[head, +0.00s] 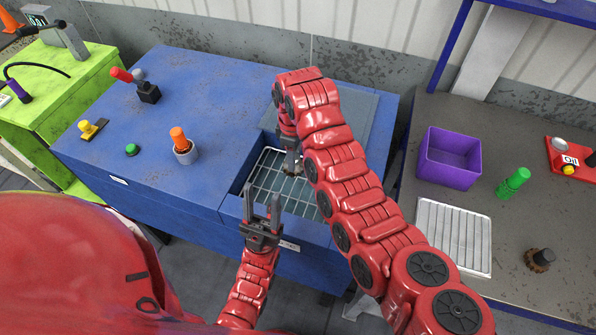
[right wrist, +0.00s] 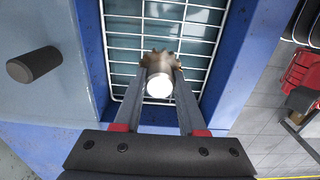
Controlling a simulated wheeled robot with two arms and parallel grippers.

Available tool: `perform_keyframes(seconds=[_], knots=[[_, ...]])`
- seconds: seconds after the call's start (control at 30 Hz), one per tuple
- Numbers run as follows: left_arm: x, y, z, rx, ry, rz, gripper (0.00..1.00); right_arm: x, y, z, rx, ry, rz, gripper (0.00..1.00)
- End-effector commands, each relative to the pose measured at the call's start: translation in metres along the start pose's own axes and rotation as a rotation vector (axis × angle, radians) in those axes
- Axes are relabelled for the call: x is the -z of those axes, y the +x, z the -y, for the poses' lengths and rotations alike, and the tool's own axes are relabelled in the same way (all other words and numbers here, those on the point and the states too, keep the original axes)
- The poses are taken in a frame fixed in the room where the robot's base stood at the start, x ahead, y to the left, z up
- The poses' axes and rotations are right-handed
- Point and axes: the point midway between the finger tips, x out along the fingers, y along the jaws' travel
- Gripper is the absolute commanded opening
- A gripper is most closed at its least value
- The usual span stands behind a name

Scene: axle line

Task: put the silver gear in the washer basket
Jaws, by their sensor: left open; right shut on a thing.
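The washer basket (head: 264,178) is a wire grid in the opening of the blue washer. Its wires also show in the right wrist view (right wrist: 122,42). My right gripper (head: 291,158) reaches down over the basket. In the right wrist view my right gripper (right wrist: 160,82) is shut on the silver gear (right wrist: 158,58), by its bright round hub, with the teeth toward the grid. Whether the gear touches the wires I cannot tell. In the head view the gear is mostly hidden by the arm. My left gripper (head: 262,205) is open and empty at the basket's front edge.
The blue washer top (head: 210,85) carries an orange-handled tool in a cup (head: 182,148) and a red-knobbed lever (head: 122,75).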

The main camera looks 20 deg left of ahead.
Motion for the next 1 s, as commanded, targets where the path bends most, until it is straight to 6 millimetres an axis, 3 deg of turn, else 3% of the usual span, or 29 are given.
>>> perform_keyframes(seconds=[0.2, 0.63, 1.0], knots=[[0.003, 0.018, 0.001, 0.000, 0.000, 0.000, 0.50, -0.002, 0.039, 0.001, 0.004, 0.001, 0.006, 0.00], [0.005, 0.028, 0.001, 0.000, 0.000, 0.000, 0.50, -0.002, 0.079, 0.000, 0.002, 0.000, 0.006, 0.00], [0.004, 0.026, 0.001, 0.000, 0.000, 0.000, 0.50, -0.001, 0.087, -0.001, -0.002, 0.002, 0.000, 0.00]])
